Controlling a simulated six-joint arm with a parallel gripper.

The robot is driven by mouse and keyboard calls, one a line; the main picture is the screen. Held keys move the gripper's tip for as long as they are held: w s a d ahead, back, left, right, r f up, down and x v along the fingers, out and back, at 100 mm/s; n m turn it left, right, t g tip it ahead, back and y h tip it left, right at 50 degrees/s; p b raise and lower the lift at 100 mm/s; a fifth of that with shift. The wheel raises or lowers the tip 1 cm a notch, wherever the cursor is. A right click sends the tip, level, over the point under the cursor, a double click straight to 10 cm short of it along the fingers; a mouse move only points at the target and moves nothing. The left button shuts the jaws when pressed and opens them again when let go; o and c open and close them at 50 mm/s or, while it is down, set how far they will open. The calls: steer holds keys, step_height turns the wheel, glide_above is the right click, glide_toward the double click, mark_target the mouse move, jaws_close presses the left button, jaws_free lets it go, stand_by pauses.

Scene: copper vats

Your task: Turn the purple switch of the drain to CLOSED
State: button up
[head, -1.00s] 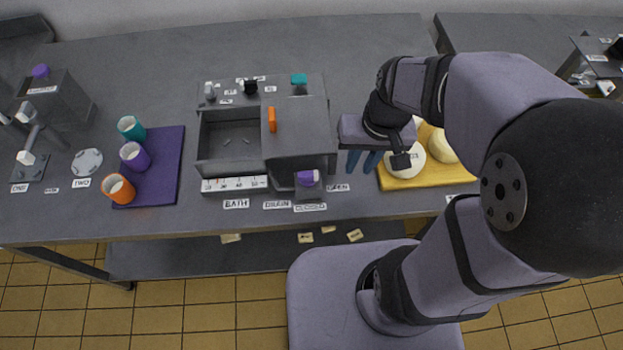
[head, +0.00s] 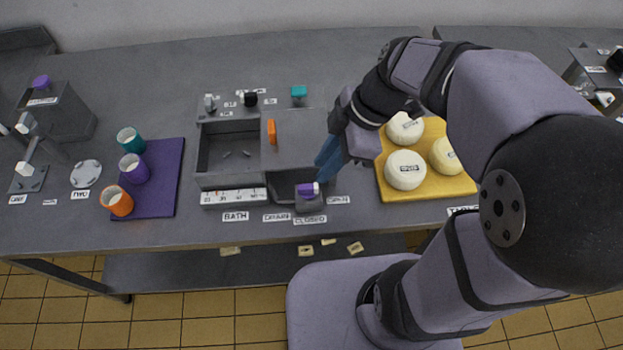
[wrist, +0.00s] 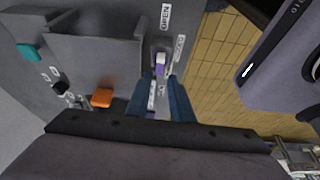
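The purple switch (head: 306,190) sits on a small grey block at the front right of the grey vat unit. Its pale end faces right, toward the OPEN label (head: 339,200); the CLOSED label (head: 310,220) lies in front of it. In the wrist view the purple switch (wrist: 160,62) shows just beyond the fingertips. My gripper (head: 326,163) is behind and right of the switch in the head view, its blue fingers pointing down and left. In the wrist view my gripper (wrist: 160,88) has a gap between its fingers and holds nothing. The fingers look apart from the switch.
The vat unit's basin (head: 229,150) and orange handle (head: 271,131) lie left of my gripper. A yellow board (head: 398,190) with pale round pieces is to the right. A purple mat (head: 166,180) with three cups lies far left. The counter's front edge is close to the switch.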

mark_target(308, 186)
steer(key=shift+f, duration=0.1)
steer(key=shift+p+x, duration=0.4)
steer(key=shift+x, duration=3.2)
jaws_close()
